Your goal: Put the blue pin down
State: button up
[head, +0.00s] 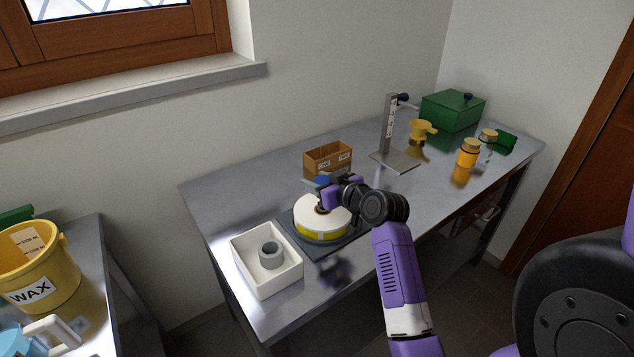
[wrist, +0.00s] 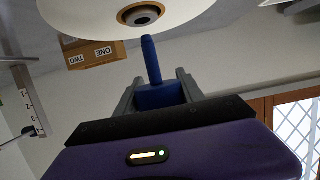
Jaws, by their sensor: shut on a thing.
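My gripper (wrist: 157,88) is shut on the blue pin (wrist: 151,58), whose thick block end sits between the two grey fingers. The pin's thin shaft points away from the fingers toward a white disc (wrist: 195,12) with a dark, orange-rimmed centre hole. Its tip lies just short of the hole in the wrist view; I cannot tell whether it touches. In the head view, my gripper (head: 328,189) is over the back of the white disc (head: 313,210), with a bit of the blue pin (head: 321,181) showing. The disc has a yellow side and rests on a dark grey mat (head: 345,243).
A white tray (head: 285,278) holding a grey ring (head: 270,256) stands left of the mat. A brown two-part box (head: 328,162) labelled ONE and TWO is behind. A metal stand (head: 392,158), orange jar (head: 467,155) and green box (head: 452,111) stand farther right. Bare tabletop (head: 225,192) shows behind the tray.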

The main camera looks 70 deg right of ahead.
jog(key=shift+f, duration=0.2)
jog(key=shift+f+b, duration=0.45)
jog(key=shift+b, duration=0.05)
jog(key=shift+f, duration=0.1)
jog(key=o, duration=1.3)
jog(key=shift+o, duration=0.2)
